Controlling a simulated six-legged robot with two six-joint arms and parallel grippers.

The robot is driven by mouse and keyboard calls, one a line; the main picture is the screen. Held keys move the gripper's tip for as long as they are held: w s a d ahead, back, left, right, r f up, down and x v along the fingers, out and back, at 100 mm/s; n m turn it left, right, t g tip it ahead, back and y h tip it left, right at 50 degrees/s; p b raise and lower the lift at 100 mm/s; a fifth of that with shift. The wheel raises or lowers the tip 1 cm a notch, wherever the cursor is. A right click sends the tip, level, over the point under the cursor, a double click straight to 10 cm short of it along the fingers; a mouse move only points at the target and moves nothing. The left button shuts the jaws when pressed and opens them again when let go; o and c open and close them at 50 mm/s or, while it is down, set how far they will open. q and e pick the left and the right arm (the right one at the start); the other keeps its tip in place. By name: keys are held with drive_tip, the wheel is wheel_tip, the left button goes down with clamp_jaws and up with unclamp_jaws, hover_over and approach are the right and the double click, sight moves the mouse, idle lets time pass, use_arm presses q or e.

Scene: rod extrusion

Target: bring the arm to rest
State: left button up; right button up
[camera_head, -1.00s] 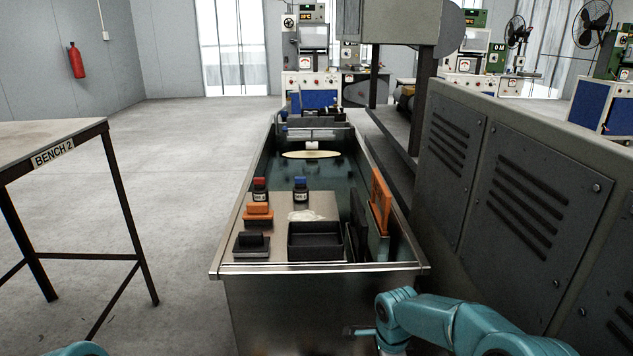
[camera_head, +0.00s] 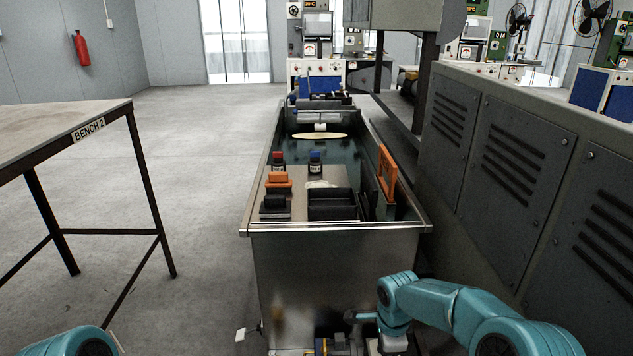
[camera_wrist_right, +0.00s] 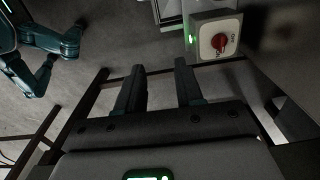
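My right arm (camera_head: 440,305) is teal and comes in from the lower right of the head view, in front of the steel tank's near end. Its gripper shows in the right wrist view (camera_wrist_right: 161,67). Its two dark fingers are apart with nothing between them. Only a rounded teal part of my left arm (camera_head: 75,342) shows at the bottom left of the head view. My left gripper is out of view.
The water tank (camera_head: 335,228) carries bottles, an orange-topped block and a black tray. Bench 2 (camera_head: 60,140) stands left, grey cabinets (camera_head: 515,150) right. Floor between bench and tank is clear. A red rotary switch (camera_wrist_right: 219,42) on a box shows in the right wrist view.

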drive_tip(key=s+d+f+n+g+y, duration=0.1)
drive_tip(key=s+f+g+y, duration=0.15)
drive_tip(key=s+f, duration=1.15)
drive_tip(key=s+a+n+t+y, duration=0.1)
drive_tip(key=s+a+n, duration=0.1)
drive_tip(key=s+n, duration=0.45)
drive_tip(key=s+a+n+y, duration=0.1)
drive_tip(key=s+a+n, duration=0.2)
drive_tip(key=s, duration=0.7)
use_arm(q)
wheel_tip(320, 180, up, 29)
drive_tip(key=p, duration=2.9)
drive_tip(key=shift+s+d, duration=0.2)
drive_tip(key=shift+s, duration=0.2)
use_arm(e)
wheel_tip(320, 180, up, 29)
drive_tip(key=w+n+t, duration=0.2)
drive_tip(key=n, duration=0.3)
drive_tip(key=shift+f, duration=0.2)
drive_tip(key=shift+d+h, duration=0.1)
drive_tip(key=shift+h, duration=0.15)
